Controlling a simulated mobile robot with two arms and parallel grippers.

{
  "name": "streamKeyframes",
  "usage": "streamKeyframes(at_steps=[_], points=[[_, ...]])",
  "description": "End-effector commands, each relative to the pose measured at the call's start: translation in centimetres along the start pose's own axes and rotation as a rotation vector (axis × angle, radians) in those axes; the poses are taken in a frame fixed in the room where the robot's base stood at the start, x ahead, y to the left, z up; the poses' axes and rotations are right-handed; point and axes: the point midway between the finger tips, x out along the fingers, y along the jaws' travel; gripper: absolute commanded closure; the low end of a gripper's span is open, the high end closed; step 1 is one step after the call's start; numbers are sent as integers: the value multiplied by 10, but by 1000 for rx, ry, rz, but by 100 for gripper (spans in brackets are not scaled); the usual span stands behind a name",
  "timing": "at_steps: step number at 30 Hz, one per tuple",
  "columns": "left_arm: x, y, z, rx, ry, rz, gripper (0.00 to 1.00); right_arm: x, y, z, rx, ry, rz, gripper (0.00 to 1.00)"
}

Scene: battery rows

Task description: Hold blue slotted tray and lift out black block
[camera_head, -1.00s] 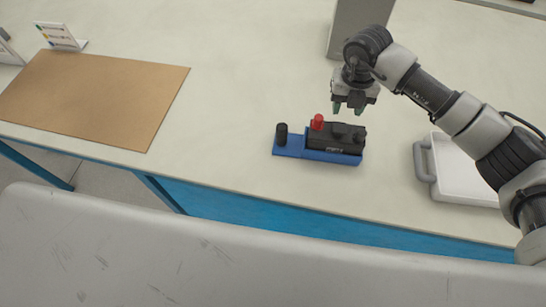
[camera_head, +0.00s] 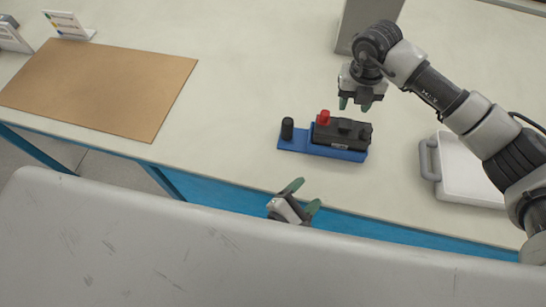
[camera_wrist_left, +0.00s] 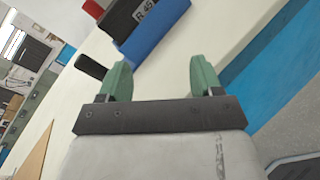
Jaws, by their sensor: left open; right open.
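The blue slotted tray (camera_head: 293,143) lies on the pale table, with a black upright post (camera_head: 287,128) at its left end. The black block (camera_head: 342,133), with a red cap (camera_head: 324,117) on top, sits on the tray's right part. My right gripper (camera_head: 359,104) is open and empty above and behind the block. My left gripper (camera_head: 304,194) is open and empty at the table's front edge, in front of the tray and apart from it. In the left wrist view, the tray (camera_wrist_left: 155,38) and block (camera_wrist_left: 142,20) show beyond my open fingers (camera_wrist_left: 160,80).
A white tray with a grey handle (camera_head: 466,170) stands to the right. A brown mat (camera_head: 100,88) lies at the left, with a small sign (camera_head: 68,23) behind it. A grey box (camera_head: 366,22) stands at the back. The table between mat and blue tray is clear.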

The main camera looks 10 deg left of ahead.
Motion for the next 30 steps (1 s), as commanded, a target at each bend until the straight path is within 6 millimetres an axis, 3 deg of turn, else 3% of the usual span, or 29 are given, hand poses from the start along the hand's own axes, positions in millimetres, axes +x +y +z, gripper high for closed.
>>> streamKeyframes(at_steps=[6,12,20,30], points=[[15,64,-27,-365,12,221,35,0,0,0,0,0,0,57],[18,100,-50,-535,-3,332,35,0,0,0,0,0,0,57],[32,115,-60,-574,-8,359,35,0,0,0,0,0,0,57],[89,135,-65,-572,-8,357,35,0,0,0,0,0,0,57]])
